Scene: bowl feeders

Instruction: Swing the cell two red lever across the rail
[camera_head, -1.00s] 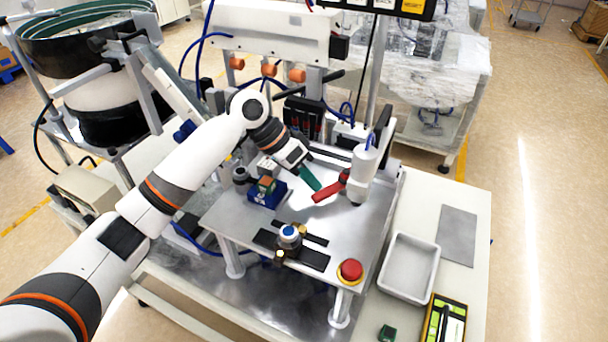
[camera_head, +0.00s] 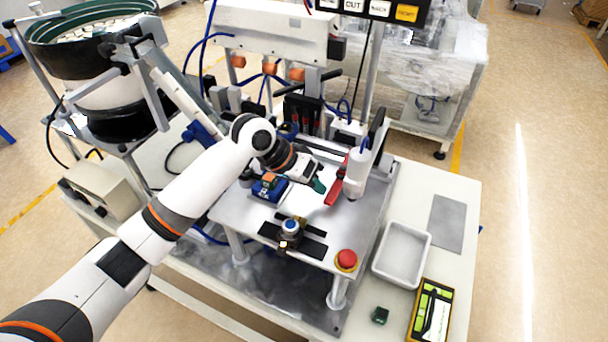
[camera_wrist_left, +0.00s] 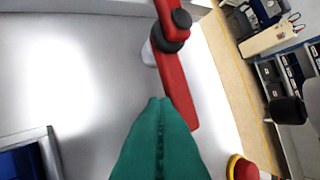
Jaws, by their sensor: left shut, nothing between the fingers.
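The red lever (camera_head: 334,194) is on the metal plate, next to a white upright cylinder (camera_head: 356,176). In the left wrist view the red lever (camera_wrist_left: 174,78) runs from the top edge down to the right, with a dark round pivot on it. My left gripper (camera_head: 319,186) has green fingers, shut and empty, just left of the lever's free end. In the left wrist view its fingertips (camera_wrist_left: 160,103) are close beside the lever's lower part; I cannot tell whether they touch. I cannot tell which part is the rail. My right gripper is out of view.
A blue block fixture (camera_head: 268,187) stands left of the gripper. A blue-topped round part (camera_head: 290,227) sits on black strips in front. A red stop button (camera_head: 346,260) is at the plate's front corner. A grey tray (camera_head: 376,262) lies to the right.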

